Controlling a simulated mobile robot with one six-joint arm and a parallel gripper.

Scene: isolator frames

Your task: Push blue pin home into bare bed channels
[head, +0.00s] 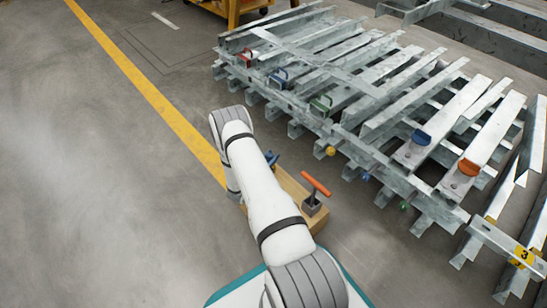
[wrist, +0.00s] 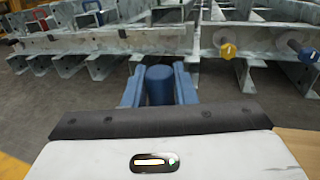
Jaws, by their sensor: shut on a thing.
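My gripper (wrist: 158,88) has blue fingers and is shut on a blue cylindrical pin (wrist: 160,80), held upright between them in the wrist view. In the head view my gripper (head: 271,158) shows only as a small blue tip beyond my white arm, and the pin cannot be told apart there. The bed of grey steel channels (head: 400,85) lies to the right of my gripper. In the wrist view its long front rail (wrist: 110,41) runs just beyond the pin. Whether the pin touches it cannot be told.
Yellow (head: 331,151), blue (head: 366,176) and green (head: 403,206) knobs stick out along the bed's near side. Red (head: 246,56), blue and green handles stand farther left. An orange T-handled tool (head: 316,184) stands on a wooden block (head: 292,190) by my arm. Open floor lies left.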

